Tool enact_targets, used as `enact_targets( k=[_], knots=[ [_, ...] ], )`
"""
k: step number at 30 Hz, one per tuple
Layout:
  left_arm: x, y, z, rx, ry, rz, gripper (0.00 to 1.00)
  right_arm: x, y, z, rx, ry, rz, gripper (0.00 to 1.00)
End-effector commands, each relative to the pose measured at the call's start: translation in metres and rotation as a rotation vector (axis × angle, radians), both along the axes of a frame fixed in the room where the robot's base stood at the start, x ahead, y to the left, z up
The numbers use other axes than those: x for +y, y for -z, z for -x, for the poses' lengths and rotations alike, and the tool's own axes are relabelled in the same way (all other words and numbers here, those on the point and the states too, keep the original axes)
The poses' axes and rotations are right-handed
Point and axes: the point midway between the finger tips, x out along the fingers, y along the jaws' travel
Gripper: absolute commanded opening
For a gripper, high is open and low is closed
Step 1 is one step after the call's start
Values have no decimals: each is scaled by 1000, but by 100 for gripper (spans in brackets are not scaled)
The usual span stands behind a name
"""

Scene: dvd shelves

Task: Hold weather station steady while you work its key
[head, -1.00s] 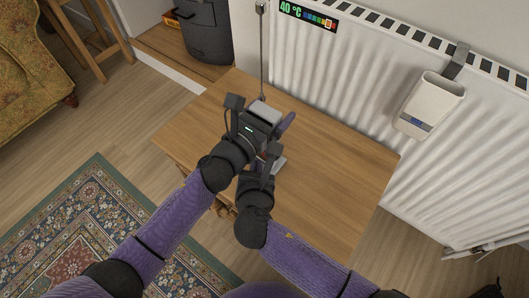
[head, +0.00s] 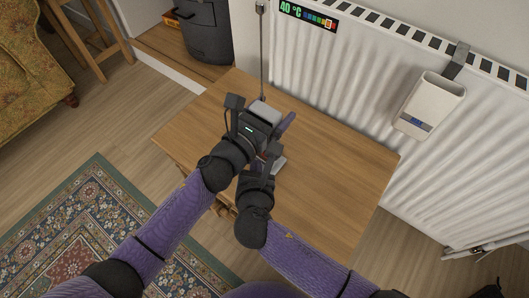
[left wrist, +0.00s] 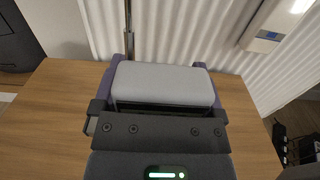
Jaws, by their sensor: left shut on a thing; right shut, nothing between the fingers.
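The weather station stands on the small wooden table, mostly hidden behind my left gripper. My right gripper (head: 279,164) is shut and empty, low in front of the station. The key is hidden, so I cannot tell whether the right gripper touches it.
The wooden table (head: 335,165) has bare room to the right and left. A white radiator (head: 345,80) stands behind it, with a white holder (head: 430,105) hung on it. A patterned rug (head: 95,225) lies at the lower left.

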Motion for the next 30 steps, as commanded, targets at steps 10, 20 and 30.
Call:
enact_targets(
  k=[10, 20, 30],
  knots=[
    [0, 0, 0, 1, 0, -1, 1, 0, 0, 0, 0, 0, 0, 0],
    [0, 0, 0, 1, 0, -1, 1, -5, 0, -7, 0, 0, 0, 0],
    [0, 0, 0, 1, 0, -1, 1, -5, 0, -7, 0, 0, 0, 0]
  ],
)
